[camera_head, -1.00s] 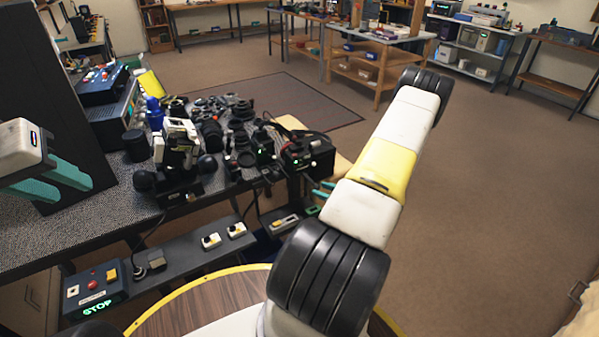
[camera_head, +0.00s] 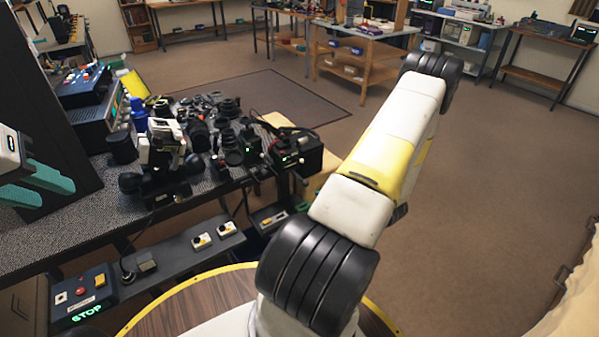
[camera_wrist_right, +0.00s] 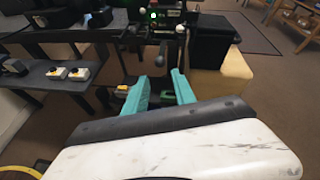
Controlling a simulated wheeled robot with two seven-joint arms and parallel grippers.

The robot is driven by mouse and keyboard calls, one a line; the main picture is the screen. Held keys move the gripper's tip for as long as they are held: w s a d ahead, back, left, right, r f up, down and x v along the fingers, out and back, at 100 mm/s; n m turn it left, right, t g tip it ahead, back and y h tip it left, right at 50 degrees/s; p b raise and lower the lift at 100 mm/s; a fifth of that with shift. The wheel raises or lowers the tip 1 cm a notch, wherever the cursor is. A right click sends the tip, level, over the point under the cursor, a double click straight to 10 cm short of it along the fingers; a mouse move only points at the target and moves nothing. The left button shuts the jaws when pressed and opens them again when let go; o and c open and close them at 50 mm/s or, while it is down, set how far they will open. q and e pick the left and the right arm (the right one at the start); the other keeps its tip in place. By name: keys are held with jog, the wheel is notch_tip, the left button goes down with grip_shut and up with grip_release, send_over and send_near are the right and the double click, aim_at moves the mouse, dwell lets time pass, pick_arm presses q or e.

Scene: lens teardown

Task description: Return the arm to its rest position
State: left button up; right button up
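My right arm (camera_head: 385,165), white with a yellow band and black ribbed joints, reaches across the middle of the head view. Its gripper is hidden there behind the arm. In the right wrist view my right gripper (camera_wrist_right: 160,92) shows two teal fingers spread apart with nothing between them. Beyond the fingertips is the front edge of the bench with its switch rail. My left gripper (camera_head: 32,186) is at the far left of the head view, partly cut off. Its teal fingers are apart and empty, in front of a dark panel.
The bench (camera_head: 60,235) on the left carries camera parts and a black box (camera_head: 295,152). A rail with switches and a STOP box (camera_head: 84,296) runs along its front. Open brown floor (camera_head: 500,190) lies to the right. A shelf table (camera_head: 365,50) stands at the back.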

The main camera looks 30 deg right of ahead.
dwell(0.3)
jog(key=w+a+r+n+g+y, duration=0.3)
jog(key=a+r+n+g+y, duration=0.4)
jog(key=a+r+n, duration=1.15)
jog(key=s+a+r+n+h, duration=0.3)
jog(key=s+a+r+n, duration=0.3)
jog(key=s+r, duration=0.2)
jog(key=s+a+r+n+h, duration=0.4)
jog(key=s+a+r+n, duration=0.2)
jog(key=r, duration=0.6)
jog(key=shift+s+n, duration=0.75)
jog(key=shift+s, duration=0.25)
jog(key=shift+a+r, duration=0.1)
jog(key=shift+a, duration=0.05)
